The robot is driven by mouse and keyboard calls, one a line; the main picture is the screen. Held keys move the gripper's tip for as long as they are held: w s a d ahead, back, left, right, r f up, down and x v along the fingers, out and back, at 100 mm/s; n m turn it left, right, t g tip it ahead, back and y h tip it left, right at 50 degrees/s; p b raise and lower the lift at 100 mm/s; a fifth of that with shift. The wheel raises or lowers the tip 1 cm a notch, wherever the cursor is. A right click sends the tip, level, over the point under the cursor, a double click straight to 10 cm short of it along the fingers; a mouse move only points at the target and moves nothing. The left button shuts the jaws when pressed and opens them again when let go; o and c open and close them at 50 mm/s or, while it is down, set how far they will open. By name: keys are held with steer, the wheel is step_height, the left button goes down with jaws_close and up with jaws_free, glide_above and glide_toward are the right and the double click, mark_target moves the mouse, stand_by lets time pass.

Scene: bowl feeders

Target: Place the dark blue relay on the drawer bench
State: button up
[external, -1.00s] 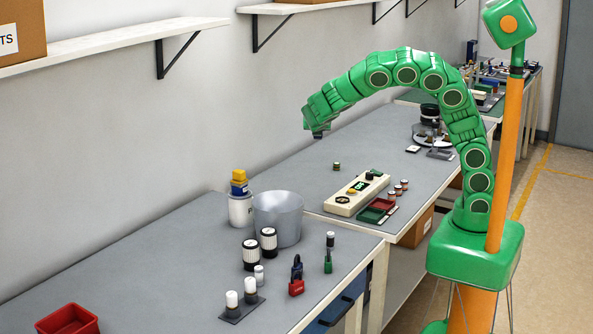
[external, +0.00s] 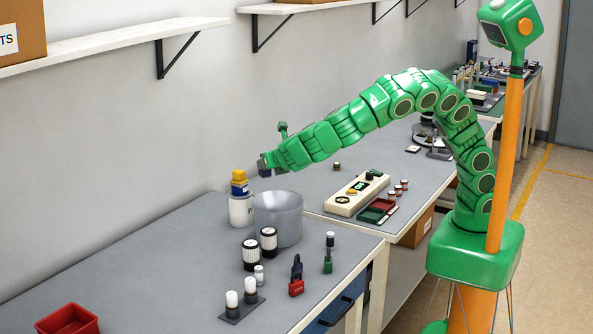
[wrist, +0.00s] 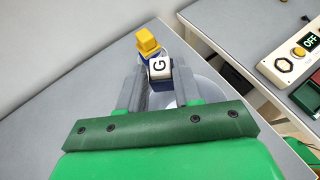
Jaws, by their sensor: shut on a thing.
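My gripper (external: 266,167) is shut on the dark blue relay (wrist: 159,68), a small block with a white face marked "G". In the wrist view the relay sits between the grey fingertips of my gripper (wrist: 159,84). In the external view it is a small dark shape at the arm's end, above the bench surface. The drawer bench (external: 150,268) is the near grey-topped bench, with a blue drawer front (external: 330,315) below its right edge. The relay is held near the bench's far end, above and beside a white pot and a grey bucket.
The white pot (external: 240,211) holds yellow and blue blocks, close to my gripper. The grey bucket (external: 279,222) stands beside it. Jars, padlocks and a red tray (external: 67,320) stand nearer. Bare bench lies between the tray and jars. A wall shelf (external: 110,45) overhangs the left.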

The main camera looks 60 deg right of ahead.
steer(key=s+a+f+n+t+y, duration=0.1)
steer(key=s+a+n+y, duration=0.55)
steer(key=s+a, duration=2.15)
steer(key=shift+w+a+f, duration=0.1)
steer(key=shift+a+f, duration=0.15)
steer(key=shift+f, duration=3.05)
steer(key=shift+w+a+f, duration=0.1)
steer(key=shift+a+f, duration=0.1)
steer(key=shift+f, duration=3.05)
steer(key=shift+w+a+f, duration=0.1)
steer(key=shift+a+f, duration=0.15)
steer(key=shift+f, duration=3.05)
steer(key=shift+f, duration=0.15)
steer(key=o, duration=1)
steer(key=shift+o, duration=0.2)
